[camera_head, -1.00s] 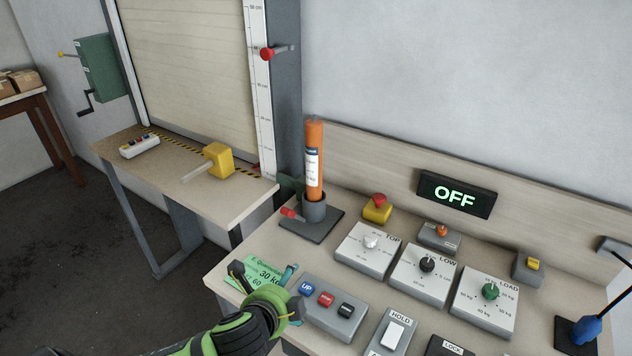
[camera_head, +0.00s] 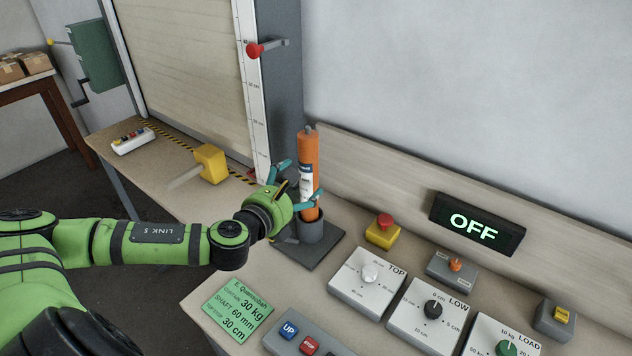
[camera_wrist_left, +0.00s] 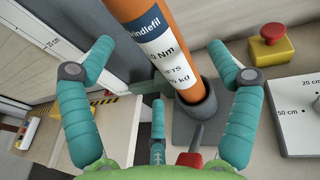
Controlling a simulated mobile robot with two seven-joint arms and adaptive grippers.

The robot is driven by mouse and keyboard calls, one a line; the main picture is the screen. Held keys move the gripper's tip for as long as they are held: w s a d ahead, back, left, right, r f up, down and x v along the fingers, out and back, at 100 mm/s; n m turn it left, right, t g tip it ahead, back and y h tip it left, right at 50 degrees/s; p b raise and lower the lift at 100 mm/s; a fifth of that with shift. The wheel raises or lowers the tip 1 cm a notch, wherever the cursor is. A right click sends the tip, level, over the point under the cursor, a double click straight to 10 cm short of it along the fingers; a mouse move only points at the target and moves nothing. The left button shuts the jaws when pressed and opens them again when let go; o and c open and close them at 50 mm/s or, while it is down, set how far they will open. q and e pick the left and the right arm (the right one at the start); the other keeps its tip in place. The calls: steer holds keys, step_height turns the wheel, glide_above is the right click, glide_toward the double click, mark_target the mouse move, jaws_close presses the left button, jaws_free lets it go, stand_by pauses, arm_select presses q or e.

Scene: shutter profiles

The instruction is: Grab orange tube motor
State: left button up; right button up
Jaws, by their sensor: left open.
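The orange tube motor (camera_head: 308,155) stands upright in a dark grey round holder (camera_head: 310,232) on a flat base plate, and carries a white label. My left gripper (camera_head: 290,188) is open at the tube's left side, at about label height. In the left wrist view the tube (camera_wrist_left: 168,45) passes between the spread teal fingers (camera_wrist_left: 165,80), with visible space on both sides, and its foot sits in the holder (camera_wrist_left: 190,108). A red-tipped lever (camera_wrist_left: 190,158) on the holder is partly hidden by my gripper. My right gripper is not in view.
A console with TOP (camera_head: 366,282), LOW and LOAD dials stands to the right, with a yellow box with a red button (camera_head: 383,232) behind. A green note (camera_head: 238,308) lies in front. A red knob (camera_head: 256,50) sticks out of the shutter post above my gripper.

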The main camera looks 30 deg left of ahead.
mark_target(304, 175)
arm_select(q)
steer(key=p+x, duration=0.1)
steer(key=x, duration=0.1)
steer(key=p+x, duration=0.1)
steer(key=x, duration=0.2)
steer(key=shift+a+r, duration=0.15)
steer(key=shift+r, duration=0.1)
steer(key=shift+w+f+p, duration=0.1)
steer(key=shift+w+p, duration=0.2)
steer(key=c, duration=1.8)
steer(key=shift+r, duration=0.25)
steer(key=shift+w+a, duration=0.1)
jaws_close()
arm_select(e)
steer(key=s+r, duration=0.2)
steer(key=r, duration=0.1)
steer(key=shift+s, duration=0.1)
